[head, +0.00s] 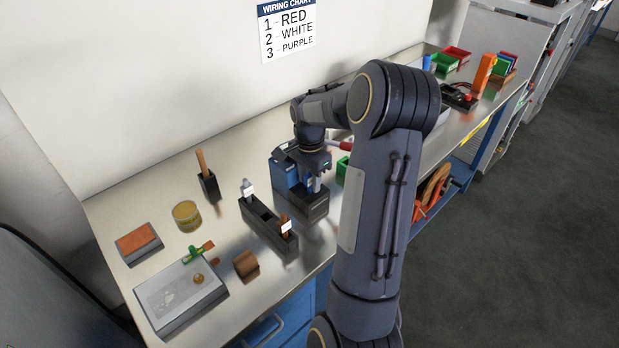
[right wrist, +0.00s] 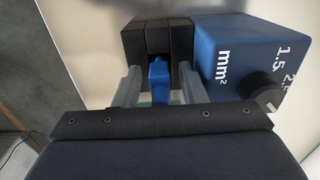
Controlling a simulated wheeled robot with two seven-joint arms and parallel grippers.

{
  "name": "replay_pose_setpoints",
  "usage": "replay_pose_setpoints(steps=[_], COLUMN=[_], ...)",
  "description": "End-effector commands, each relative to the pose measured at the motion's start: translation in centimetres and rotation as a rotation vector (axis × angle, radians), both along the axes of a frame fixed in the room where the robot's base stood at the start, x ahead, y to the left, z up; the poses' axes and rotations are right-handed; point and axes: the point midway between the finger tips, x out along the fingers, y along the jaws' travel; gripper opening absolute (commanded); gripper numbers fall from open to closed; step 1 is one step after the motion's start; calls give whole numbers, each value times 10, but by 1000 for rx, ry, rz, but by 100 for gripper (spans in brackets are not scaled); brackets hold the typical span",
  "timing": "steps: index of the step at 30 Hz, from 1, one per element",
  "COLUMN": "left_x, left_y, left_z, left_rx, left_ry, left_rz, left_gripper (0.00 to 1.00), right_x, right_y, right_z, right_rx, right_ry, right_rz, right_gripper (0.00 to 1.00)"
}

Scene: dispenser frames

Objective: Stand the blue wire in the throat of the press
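The press is a blue box (head: 284,172) with a black block (head: 308,205) in front, on the bench. My right gripper (head: 316,178) points down over the black block. In the right wrist view the press's blue housing (right wrist: 235,50) shows markings and a black knob, beside the slotted black block (right wrist: 130,42). The blue wire (right wrist: 158,78) stands at the slot, between the two grey fingers of my right gripper (right wrist: 158,88). A gap shows on each side of it, so the fingers look open around it. How deep it sits is hidden. My left gripper is not in view.
A black holder (head: 262,222) with two tagged pieces stands left of the press. A tin (head: 187,216), a grey box (head: 180,297), a brown block (head: 246,265) and an upright wooden-handled item (head: 207,180) lie further left. Coloured bins (head: 455,57) stand at the back right.

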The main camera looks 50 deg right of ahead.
Motion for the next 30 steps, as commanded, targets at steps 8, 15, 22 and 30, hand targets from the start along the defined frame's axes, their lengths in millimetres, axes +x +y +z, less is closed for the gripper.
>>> replay_pose_setpoints(steps=[8, 15, 22, 30], left_x=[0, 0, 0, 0], left_y=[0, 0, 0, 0], left_z=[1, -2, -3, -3], left_rx=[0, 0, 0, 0], left_ry=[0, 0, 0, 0], left_rz=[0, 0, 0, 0], left_gripper=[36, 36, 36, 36], right_x=[1, 1, 1, 0], right_y=[-1, 0, 0, 1], right_z=[18, 70, 110, 124], right_rx=[-3, -3, -2, 1], right_ry=[-3, -6, -4, -2], right_rz=[0, 0, 1, 5], right_gripper=[38, 38, 38, 38])
